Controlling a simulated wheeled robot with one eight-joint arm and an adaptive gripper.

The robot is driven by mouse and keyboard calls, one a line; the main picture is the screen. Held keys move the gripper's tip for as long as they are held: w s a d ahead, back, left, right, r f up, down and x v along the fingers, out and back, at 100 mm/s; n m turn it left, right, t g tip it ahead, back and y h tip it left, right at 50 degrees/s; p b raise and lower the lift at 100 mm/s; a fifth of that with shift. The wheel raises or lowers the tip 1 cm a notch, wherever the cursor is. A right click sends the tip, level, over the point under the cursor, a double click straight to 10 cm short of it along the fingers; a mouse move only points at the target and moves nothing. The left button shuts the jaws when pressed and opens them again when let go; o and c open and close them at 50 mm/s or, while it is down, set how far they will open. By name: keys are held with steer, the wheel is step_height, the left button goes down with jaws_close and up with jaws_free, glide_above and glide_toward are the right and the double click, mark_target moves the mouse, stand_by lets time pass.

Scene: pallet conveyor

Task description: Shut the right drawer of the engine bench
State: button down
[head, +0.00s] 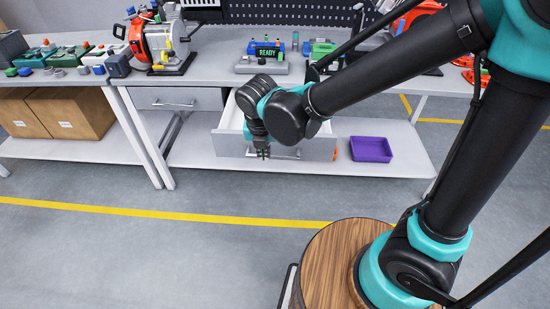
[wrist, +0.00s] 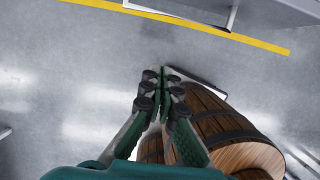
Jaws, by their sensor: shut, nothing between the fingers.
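The engine bench (head: 215,60) stands ahead in the head view. Its right drawer (head: 318,150) is pulled open, with its pale front panel toward me and part of its white inside showing. My arm and wrist hide much of the drawer and part of its handle. My gripper (head: 262,154) points down and overlaps the drawer front, left of its middle. I cannot tell whether it touches the panel. In the wrist view my gripper (wrist: 163,76) has its fingers together and empty, above the floor.
The bench's left drawer (head: 165,98) is flush. A purple bin (head: 371,149) sits on the lower shelf, right of the open drawer. A red engine (head: 157,42) and a READY unit (head: 264,55) stand on top. The floor in front (head: 150,185) is clear, with a yellow line.

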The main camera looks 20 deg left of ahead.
steer(key=w+a+f, duration=0.1)
steer(key=w+f, duration=0.5)
steer(key=f, duration=0.2)
steer(key=shift+w+a+f, duration=0.15)
steer(key=shift+a+f, duration=0.1)
steer(key=shift+f, duration=0.15)
stand_by(0.4)
